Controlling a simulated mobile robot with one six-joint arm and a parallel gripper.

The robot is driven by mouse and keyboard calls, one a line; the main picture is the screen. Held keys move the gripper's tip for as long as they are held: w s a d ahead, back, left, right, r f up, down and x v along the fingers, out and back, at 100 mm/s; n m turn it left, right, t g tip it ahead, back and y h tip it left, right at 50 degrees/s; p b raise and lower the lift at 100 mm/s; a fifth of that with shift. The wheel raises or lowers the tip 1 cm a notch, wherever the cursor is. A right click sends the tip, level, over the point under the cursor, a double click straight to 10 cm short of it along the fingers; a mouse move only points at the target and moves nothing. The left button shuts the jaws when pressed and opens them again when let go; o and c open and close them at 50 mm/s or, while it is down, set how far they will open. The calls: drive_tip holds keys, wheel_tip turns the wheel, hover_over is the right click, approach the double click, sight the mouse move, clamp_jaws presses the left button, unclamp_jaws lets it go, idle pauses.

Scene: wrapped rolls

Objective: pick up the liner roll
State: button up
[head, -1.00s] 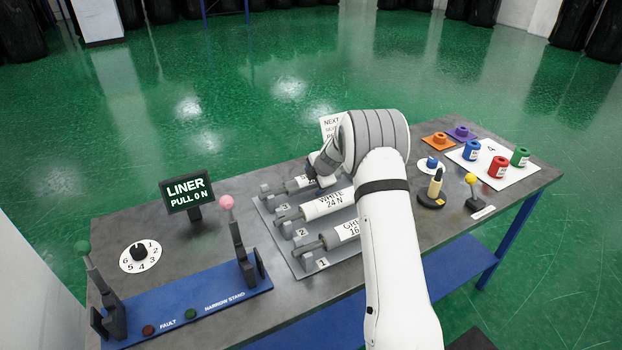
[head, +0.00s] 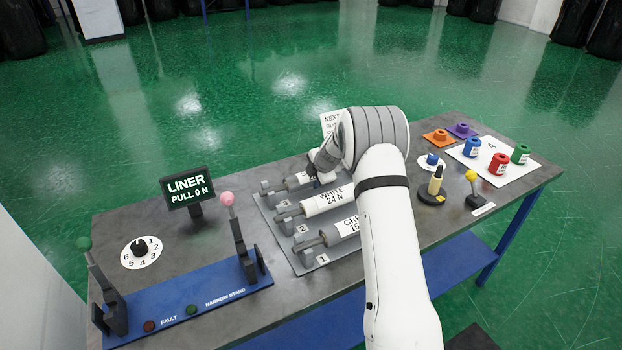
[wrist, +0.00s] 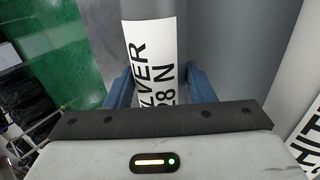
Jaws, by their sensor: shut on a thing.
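My gripper (wrist: 158,88) is shut on a grey roll (wrist: 145,10) with a white label, its blue fingers on both sides of it. The readable part of the label says "VER" and "28 N"; its start is hidden. In the head view this roll (head: 299,180) lies in the farthest cradle of the grey rack, and my gripper (head: 318,179) is over its right part, partly hidden by my arm. No roll I can read is labelled liner. The lit screen (head: 187,187) reads "LINER PULL 0 N".
The white roll (head: 324,201), marked 24 N, and a nearer roll (head: 340,232), marked 16, lie alongside in the rack (head: 290,250). A blue lever stand (head: 215,298) is at front left. Coloured spools and small levers stand at the right.

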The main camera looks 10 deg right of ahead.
drive_tip(key=shift+c, duration=1)
